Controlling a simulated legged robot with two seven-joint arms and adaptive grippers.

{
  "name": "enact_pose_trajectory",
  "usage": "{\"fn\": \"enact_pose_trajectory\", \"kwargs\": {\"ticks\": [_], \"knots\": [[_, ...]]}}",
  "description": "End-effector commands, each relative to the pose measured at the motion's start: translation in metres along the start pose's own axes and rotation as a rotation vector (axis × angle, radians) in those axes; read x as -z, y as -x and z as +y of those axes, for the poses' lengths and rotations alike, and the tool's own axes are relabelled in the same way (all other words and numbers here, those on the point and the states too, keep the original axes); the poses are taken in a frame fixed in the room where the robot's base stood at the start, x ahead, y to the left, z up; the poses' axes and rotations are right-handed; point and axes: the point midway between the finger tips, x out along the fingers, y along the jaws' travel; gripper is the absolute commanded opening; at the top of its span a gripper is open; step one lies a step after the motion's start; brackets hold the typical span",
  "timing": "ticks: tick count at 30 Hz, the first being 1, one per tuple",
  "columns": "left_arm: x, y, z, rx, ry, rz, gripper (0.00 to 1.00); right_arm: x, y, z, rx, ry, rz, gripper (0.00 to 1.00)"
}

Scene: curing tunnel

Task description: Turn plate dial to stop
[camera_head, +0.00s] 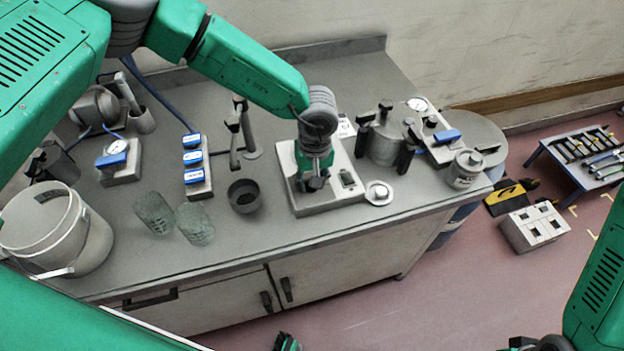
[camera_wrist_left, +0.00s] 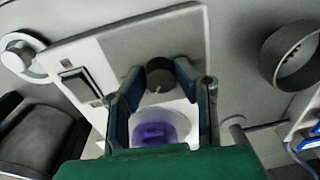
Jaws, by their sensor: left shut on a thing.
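The plate unit (camera_head: 330,196) is a pale, flat box on the bench, left of the steel pot. Its dark round dial (camera_wrist_left: 160,75) with a light pointer mark shows in the wrist view. My left gripper (camera_head: 314,184) reaches down over the plate unit. In the wrist view its fingers (camera_wrist_left: 160,88) are shut on the dial, one on each side. A clear vessel with purple contents (camera_wrist_left: 155,132) stands on the plate between the fingers, close to my palm. A black switch (camera_wrist_left: 78,84) sits beside the dial. A small green and black part (camera_head: 286,342), perhaps my right gripper, shows at the bottom edge.
A dark cup (camera_head: 244,195) stands left of the plate unit, and a small white dish (camera_head: 379,192) stands right of it.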

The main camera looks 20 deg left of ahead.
Motion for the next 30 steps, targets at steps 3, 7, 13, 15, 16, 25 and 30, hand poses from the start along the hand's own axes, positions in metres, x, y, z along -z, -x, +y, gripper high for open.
{"fn": "enact_pose_trajectory", "kwargs": {"ticks": [3, 7, 13, 15, 16, 25, 30], "knots": [[0.0006, 0.0003, 0.0011, -0.002, 0.110, -0.004, 0.00, 0.0000, 0.0000, 0.0000, 0.000, 0.000, 0.000, 0.41], [0.0007, 0.0002, 0.0013, -0.003, 0.232, -0.010, 0.00, 0.0000, 0.0000, 0.0000, 0.000, 0.000, 0.000, 0.41], [0.0012, 0.0005, 0.0021, -0.004, 0.422, -0.019, 0.00, 0.0000, 0.0000, 0.0000, 0.000, 0.000, 0.000, 0.41], [0.0014, 0.0006, 0.0022, -0.004, 0.489, -0.023, 0.00, -0.0001, 0.0000, 0.0000, 0.000, 0.000, 0.000, 0.41], [0.0015, 0.0007, 0.0023, -0.004, 0.518, -0.024, 0.00, -0.0001, 0.0000, 0.0000, 0.000, 0.000, 0.000, 0.41], [0.0023, 0.0008, 0.0027, -0.005, 0.801, -0.037, 0.00, 0.0000, 0.0000, 0.0000, 0.000, 0.000, 0.000, 0.41], [0.0027, 0.0008, 0.0030, -0.005, 0.962, -0.045, 0.00, 0.0000, 0.0000, 0.0000, 0.000, 0.000, 0.000, 0.41]]}}
